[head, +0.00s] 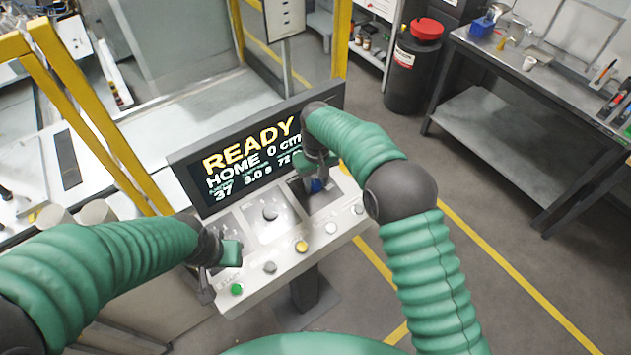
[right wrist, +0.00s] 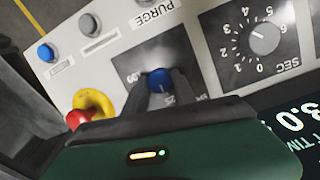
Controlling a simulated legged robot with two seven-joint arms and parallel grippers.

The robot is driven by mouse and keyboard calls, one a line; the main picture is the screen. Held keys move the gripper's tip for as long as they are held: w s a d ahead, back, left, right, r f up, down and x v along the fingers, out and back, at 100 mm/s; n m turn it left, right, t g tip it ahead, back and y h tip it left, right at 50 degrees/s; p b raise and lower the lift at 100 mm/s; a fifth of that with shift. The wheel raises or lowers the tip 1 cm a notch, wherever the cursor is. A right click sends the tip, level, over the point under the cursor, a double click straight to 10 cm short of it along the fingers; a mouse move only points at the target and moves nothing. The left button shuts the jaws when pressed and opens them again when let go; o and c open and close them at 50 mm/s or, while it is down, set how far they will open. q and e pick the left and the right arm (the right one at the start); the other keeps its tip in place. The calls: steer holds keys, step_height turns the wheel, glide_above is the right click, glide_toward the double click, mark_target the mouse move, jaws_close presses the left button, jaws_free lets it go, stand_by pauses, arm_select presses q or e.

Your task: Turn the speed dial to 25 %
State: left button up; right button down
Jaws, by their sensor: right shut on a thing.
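The speed dial is a blue knob (right wrist: 159,80) on a dark square plate, at the right of the sloped console (head: 335,240). It also shows in the head view (head: 317,186), largely covered by my gripper. My right gripper (right wrist: 162,88) is shut on the dial, with one dark finger on each side. The scale around it is mostly hidden, so I cannot read its setting. My left gripper (head: 222,262) is by the console's left end; its fingers are not clear. The screen (head: 240,160) reads READY, HOME 0 cm, with smaller figures below.
A dial with a SEC scale (right wrist: 264,38) sits beside the speed dial. A red stop button (right wrist: 78,119) on a yellow base is close to my right gripper. Several buttons, including a green one (head: 236,289), line the console's front edge. A yellow frame (head: 95,120) stands behind.

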steer(key=shift+w+r, duration=0.25)
steer(key=c, duration=1.2)
jaws_free()
steer(key=shift+o, duration=0.8)
steer(key=shift+s+f, duration=0.1)
steer(key=shift+f, duration=0.1)
arm_select(q)
steer(key=shift+s+b+x, duration=0.2)
steer(key=shift+b+x, duration=0.75)
steer(key=shift+b, duration=0.05)
arm_select(e)
step_height(320, 180, up, 8)
arm_select(q)
steer(key=shift+r, duration=0.1)
arm_select(e)
step_height(320, 180, up, 9)
glide_above(316, 184)
steer(key=shift+s+f, duration=0.1)
steer(key=shift+s, duration=0.1)
